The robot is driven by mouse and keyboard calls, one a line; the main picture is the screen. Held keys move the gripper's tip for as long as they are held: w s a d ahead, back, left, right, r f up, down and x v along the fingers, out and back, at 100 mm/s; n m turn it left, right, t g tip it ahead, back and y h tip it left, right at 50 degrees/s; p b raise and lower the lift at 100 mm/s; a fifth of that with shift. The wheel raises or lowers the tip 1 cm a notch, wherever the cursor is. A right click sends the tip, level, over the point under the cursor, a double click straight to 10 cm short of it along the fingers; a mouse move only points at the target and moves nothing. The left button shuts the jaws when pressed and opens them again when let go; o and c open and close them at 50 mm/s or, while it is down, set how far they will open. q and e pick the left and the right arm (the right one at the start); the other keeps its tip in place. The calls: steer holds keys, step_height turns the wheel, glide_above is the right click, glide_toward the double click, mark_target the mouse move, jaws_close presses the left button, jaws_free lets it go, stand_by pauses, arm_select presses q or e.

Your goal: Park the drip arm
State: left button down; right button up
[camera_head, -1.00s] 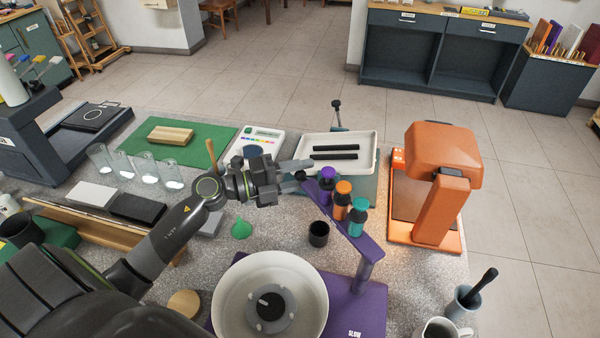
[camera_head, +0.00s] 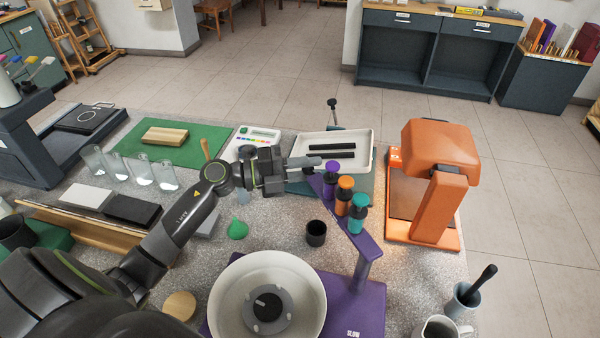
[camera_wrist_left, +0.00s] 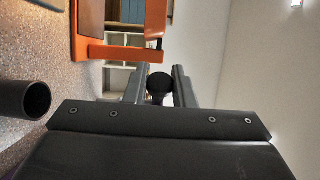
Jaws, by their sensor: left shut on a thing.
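The purple drip arm (camera_head: 349,229) reaches from its post over the worktop towards the back left, beside the white round bowl (camera_head: 223,306). It carries purple, orange and teal bottles (camera_head: 344,194). My left gripper (camera_head: 309,165) is at the arm's far end, its fingers level. In the left wrist view a round black knob (camera_wrist_left: 159,84) sits between the two fingers (camera_wrist_left: 159,92), and the gripper is shut on it. In the head view the fingers hide the knob. My right gripper is in neither view.
A white tray (camera_head: 366,137) with black bars stands just behind my left gripper. An orange press (camera_head: 438,195) stands to the right. A black cup (camera_head: 316,233) is below the arm, a green funnel (camera_head: 237,229) left of it. Clear glasses (camera_head: 141,170) stand further left.

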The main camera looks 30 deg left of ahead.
arm_select(q)
steer(key=c, duration=1.7)
jaws_free()
steer(key=o, duration=0.4)
steer(key=shift+w+d, duration=0.15)
steer(key=shift+w, duration=0.05)
